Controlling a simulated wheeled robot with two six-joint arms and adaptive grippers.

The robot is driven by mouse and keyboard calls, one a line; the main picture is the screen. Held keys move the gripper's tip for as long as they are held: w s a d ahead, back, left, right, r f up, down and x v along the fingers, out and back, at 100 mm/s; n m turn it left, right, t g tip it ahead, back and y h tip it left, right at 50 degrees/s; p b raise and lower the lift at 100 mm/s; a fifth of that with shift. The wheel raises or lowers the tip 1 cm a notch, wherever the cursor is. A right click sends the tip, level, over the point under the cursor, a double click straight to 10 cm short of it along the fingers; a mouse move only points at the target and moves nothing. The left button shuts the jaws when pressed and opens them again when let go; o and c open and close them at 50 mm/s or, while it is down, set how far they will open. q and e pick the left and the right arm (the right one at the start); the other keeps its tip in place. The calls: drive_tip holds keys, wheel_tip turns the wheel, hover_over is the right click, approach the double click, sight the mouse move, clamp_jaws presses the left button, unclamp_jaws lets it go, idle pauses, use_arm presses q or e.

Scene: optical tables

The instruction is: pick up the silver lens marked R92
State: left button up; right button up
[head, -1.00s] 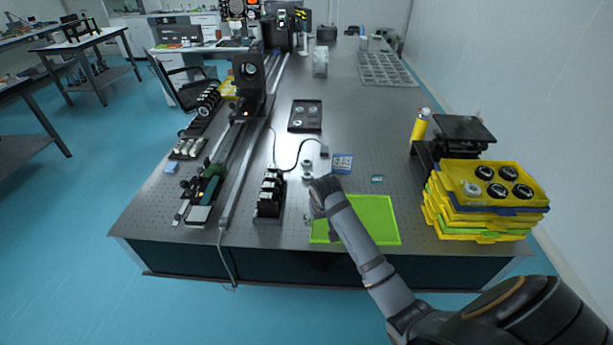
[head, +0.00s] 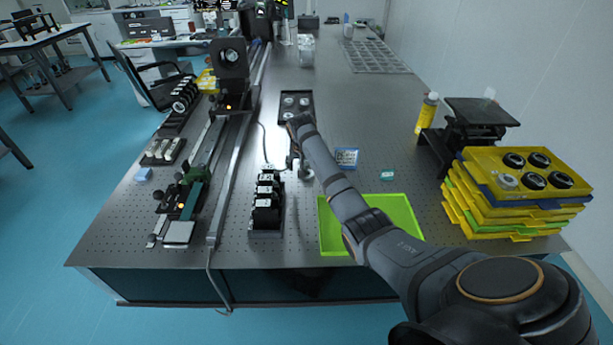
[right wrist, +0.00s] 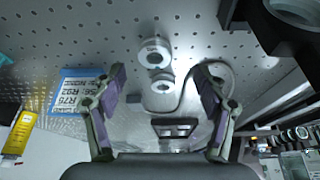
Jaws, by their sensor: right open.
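No marking is readable on either. A blue-edged card (right wrist: 76,88) reading R92 and R75 lies to their left; it also shows in the head view (head: 347,157). My right gripper (right wrist: 160,80) is open and empty, its fingers apart on either side of the lenses' line. My left gripper is out of view.
A black tray with lenses (head: 284,118) lies behind my right wrist. A rack of black mounts (head: 267,212) stands front left. A green tray (head: 330,238) is under my arm. Stacked yellow trays (head: 480,216) stand right. A dark cable runs near the lenses.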

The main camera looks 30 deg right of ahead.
drive_tip(key=shift+w+d+f, duration=0.15)
drive_tip(key=shift+d+f, duration=0.2)
drive_tip(key=shift+f, duration=0.3)
drive_tip(key=x, duration=0.4)
drive_tip(key=shift+d+r, duration=0.1)
drive_tip(key=shift+d, duration=0.1)
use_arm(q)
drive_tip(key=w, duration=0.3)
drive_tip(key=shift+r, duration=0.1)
use_arm(e)
drive_tip(key=shift+c, duration=0.9)
drive_tip(key=c, duration=1.1)
drive_tip(key=shift+o, duration=0.2)
drive_tip(key=shift+r, duration=0.45)
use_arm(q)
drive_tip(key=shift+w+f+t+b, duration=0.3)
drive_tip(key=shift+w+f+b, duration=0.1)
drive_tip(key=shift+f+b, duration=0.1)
use_arm(e)
drive_tip(key=s+a+r, duration=0.3)
drive_tip(key=s+r, duration=0.9)
drive_tip(key=s, duration=0.1)
drive_tip(key=shift+s+a, duration=0.25)
drive_tip(key=shift+s, duration=0.1)
